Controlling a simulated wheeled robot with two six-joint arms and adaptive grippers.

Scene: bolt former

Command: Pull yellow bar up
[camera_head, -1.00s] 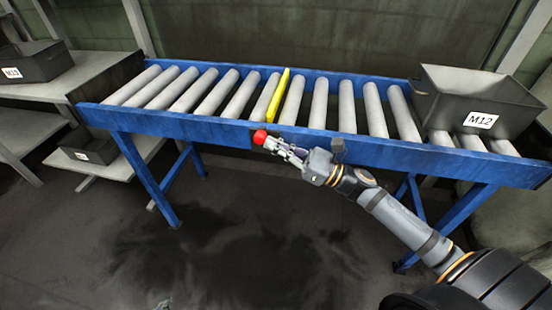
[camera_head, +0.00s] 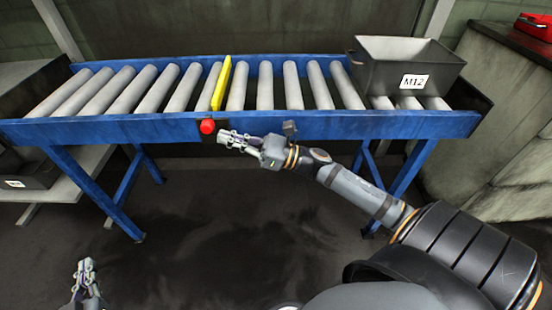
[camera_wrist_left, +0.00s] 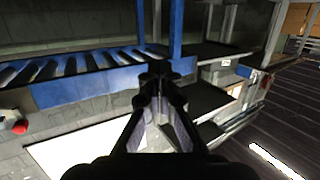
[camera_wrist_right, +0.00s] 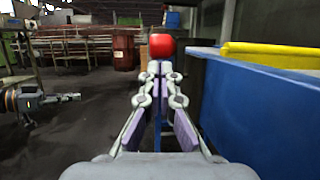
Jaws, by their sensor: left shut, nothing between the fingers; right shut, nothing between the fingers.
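The yellow bar (camera_head: 222,84) lies across the roller conveyor (camera_head: 300,125), between grey rollers, and runs from the back rail towards the front. In the right wrist view the yellow bar (camera_wrist_right: 270,55) shows at the right, above the blue rail. My right gripper (camera_head: 222,138) is shut and empty in front of the front rail, just right of a red button (camera_head: 207,126). In the right wrist view the red button (camera_wrist_right: 161,46) shows straight beyond the closed fingertips. My left gripper (camera_head: 85,266) is shut and empty, low at the left, well away from the bar.
A black bin marked M12 (camera_head: 385,76) stands on the conveyor's right end. Another black bin (camera_head: 30,172) sits on a low shelf at the left. A red box (camera_head: 535,26) is at the top right. The floor before the conveyor is clear.

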